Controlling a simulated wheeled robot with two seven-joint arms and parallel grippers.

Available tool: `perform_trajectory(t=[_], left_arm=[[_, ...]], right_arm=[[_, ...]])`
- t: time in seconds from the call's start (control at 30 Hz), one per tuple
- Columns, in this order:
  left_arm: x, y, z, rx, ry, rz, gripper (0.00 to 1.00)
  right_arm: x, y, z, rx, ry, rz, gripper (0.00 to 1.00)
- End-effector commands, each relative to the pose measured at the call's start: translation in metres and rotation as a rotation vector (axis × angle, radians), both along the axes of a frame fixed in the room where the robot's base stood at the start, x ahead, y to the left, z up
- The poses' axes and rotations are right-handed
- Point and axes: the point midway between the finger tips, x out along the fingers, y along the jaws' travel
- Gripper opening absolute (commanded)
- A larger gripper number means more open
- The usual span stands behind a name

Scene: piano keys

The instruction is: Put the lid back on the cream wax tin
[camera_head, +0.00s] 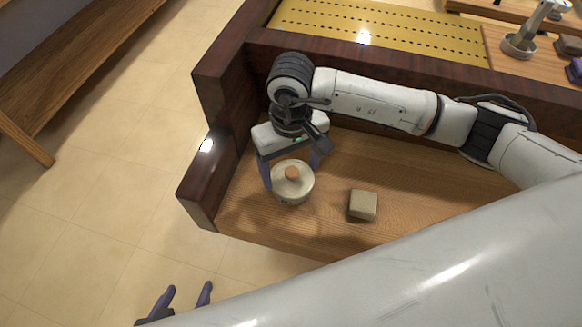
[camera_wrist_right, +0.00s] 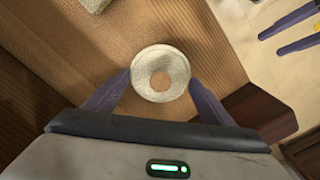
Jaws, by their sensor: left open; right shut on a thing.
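The cream wax tin (camera_head: 290,202) stands near the left end of the wooden key bed. Its pale round lid (camera_head: 304,183) with a brown knob is over it, about level; a small gap between them cannot be ruled out. My right gripper (camera_head: 292,173) is shut on the lid, one finger on each side. The right wrist view shows the lid (camera_wrist_right: 141,74) between the fingertips (camera_wrist_right: 162,88); it hides the tin below. My left gripper (camera_head: 188,293) is open and empty, low over the floor, left of the key bed's front edge.
A small beige block (camera_head: 363,204) lies right of the tin. A dark wooden end cheek (camera_head: 209,180) bounds the bed on the left. A perforated yellow plate (camera_head: 390,29) lies behind the rear rail. My large white arm link covers the lower right.

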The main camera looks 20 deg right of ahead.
Motion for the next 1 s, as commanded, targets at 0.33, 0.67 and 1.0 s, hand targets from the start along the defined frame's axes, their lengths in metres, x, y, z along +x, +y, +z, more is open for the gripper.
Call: perform_trajectory(t=[0.33,0.67,1.0], left_arm=[[-0.0004,0.0001,-0.0023,0.0,0.001,0.0,0.6],[-0.0006,0.0001,-0.0024,0.0,0.001,0.0,0.6],[-0.0008,0.0002,-0.0025,0.0,0.002,0.0,0.6]], right_arm=[[-0.0001,0.0001,0.0001,0.0,0.0,0.0,0.52],[0.0,0.0001,0.0001,0.0,0.0,0.0,0.98],[-0.0001,0.0001,0.0,0.0,0.0,0.0,1.0]])
